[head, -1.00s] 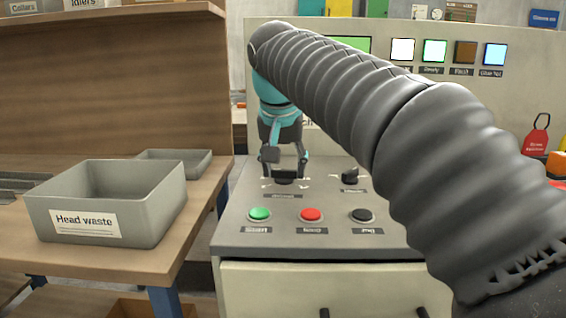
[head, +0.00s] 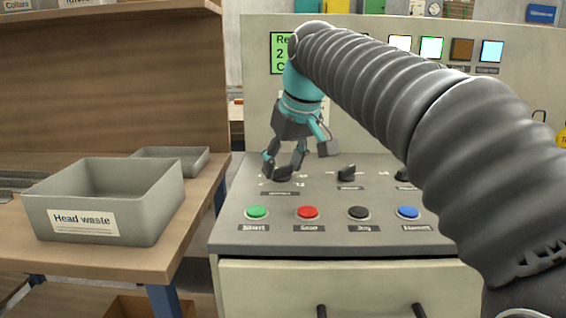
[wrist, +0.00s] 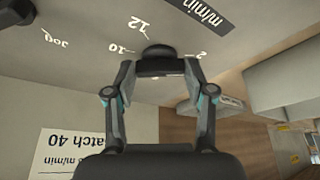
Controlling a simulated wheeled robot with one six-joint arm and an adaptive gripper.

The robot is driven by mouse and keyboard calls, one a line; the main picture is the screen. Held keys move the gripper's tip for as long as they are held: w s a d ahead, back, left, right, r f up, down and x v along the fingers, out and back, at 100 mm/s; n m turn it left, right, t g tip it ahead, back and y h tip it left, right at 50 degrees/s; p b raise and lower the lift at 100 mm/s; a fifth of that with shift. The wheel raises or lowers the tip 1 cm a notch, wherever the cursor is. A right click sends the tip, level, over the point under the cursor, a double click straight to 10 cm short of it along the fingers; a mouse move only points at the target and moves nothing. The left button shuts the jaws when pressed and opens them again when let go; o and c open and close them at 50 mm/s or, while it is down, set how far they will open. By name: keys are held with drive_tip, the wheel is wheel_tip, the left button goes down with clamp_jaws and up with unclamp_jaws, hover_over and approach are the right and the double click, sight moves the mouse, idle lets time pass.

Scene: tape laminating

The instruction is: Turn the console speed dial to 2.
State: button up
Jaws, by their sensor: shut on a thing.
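The console speed dial (head: 283,175) is a dark knob at the left of the grey console top, with white scale marks around it. My gripper (head: 284,167) reaches down onto it, tilted, and its two fingers are shut on the knob. The wrist view shows the dial (wrist: 158,51) between the fingertips (wrist: 160,70), with the marks 10, 12 and 2 around it and "m/min" beyond. The fingers cover part of the knob, and I cannot tell which mark its pointer faces.
A green display (head: 281,52), partly behind my arm, shows a 2. Another dark knob (head: 346,173) sits right of the dial. Green (head: 257,212), red (head: 307,212), black and blue buttons line the front. A grey "Head waste" bin (head: 105,205) stands on the left bench.

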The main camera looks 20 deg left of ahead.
idle(0.5)
drive_tip(key=o, duration=1.2)
drive_tip(key=shift+c, duration=0.2)
drive_tip(key=v, duration=1.2)
